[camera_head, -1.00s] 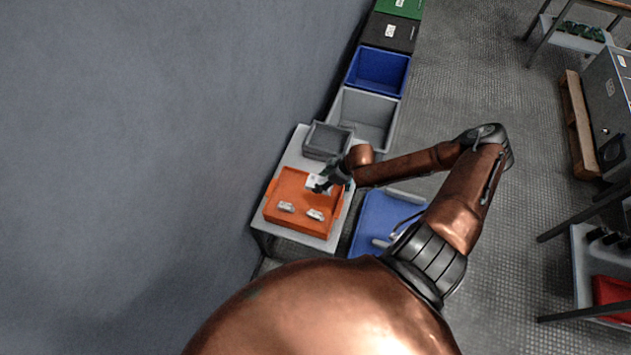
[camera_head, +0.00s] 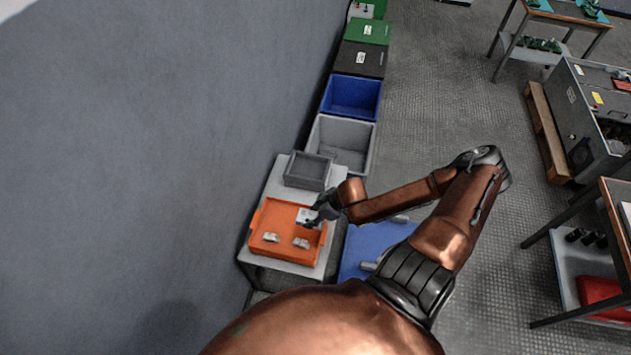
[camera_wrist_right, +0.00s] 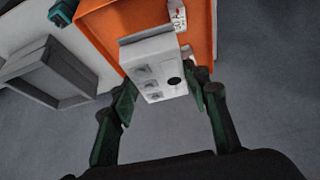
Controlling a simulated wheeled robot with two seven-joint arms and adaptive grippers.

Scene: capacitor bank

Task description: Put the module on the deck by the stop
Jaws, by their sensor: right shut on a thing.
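In the right wrist view a white box-shaped module (camera_wrist_right: 158,75) with a dark round hole sits between the green fingers of my right gripper (camera_wrist_right: 160,95), which is shut on it. The module is over an orange tray (camera_wrist_right: 105,30). In the head view the right gripper (camera_head: 318,215) is at the right part of the orange tray (camera_head: 262,220), with the white module (camera_head: 305,215) small beside it. Two light pieces (camera_head: 270,238) (camera_head: 301,243) lie in the tray. I cannot tell whether the module touches the tray. No deck or stop is clearly identifiable. My left gripper is not in view.
The tray is on a pale table (camera_head: 279,180) against the wall, with a grey bin (camera_head: 308,170) behind it. Grey, blue, black and green containers line the wall beyond. A blue surface (camera_head: 372,245) is to the right. A grey cabinet (camera_head: 590,120) and benches stand far right across open floor.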

